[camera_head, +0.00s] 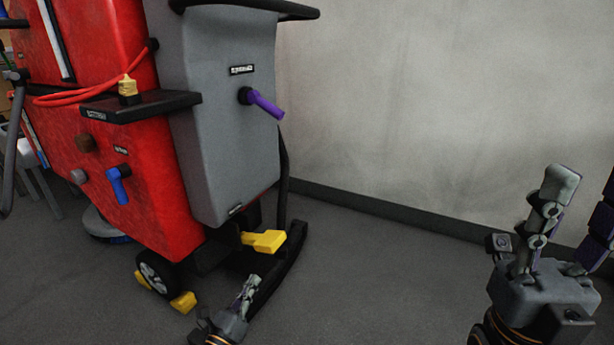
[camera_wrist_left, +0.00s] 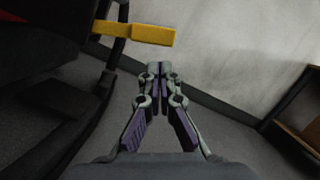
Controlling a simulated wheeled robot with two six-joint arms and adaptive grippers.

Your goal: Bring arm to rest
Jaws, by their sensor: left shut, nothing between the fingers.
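My left gripper (camera_head: 250,284) is low at the bottom centre of the head view, beside the black base of the scrubber. Its fingers are together and empty. In the left wrist view the fingertips (camera_wrist_left: 160,68) meet, with nothing between them. My right gripper (camera_head: 580,205) is large at the right edge of the head view, pointing up. Its fingers stand apart with nothing seen between them; the far one is partly cut off by the frame.
A red and grey scrubber (camera_head: 225,120) stands at left, with a purple lever (camera_head: 265,104), a blue valve (camera_head: 118,185) and a yellow pedal (camera_head: 265,240). The pedal (camera_wrist_left: 135,33) lies beyond my left fingertips. A grey wall (camera_head: 450,110) is behind; the floor between the grippers is clear.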

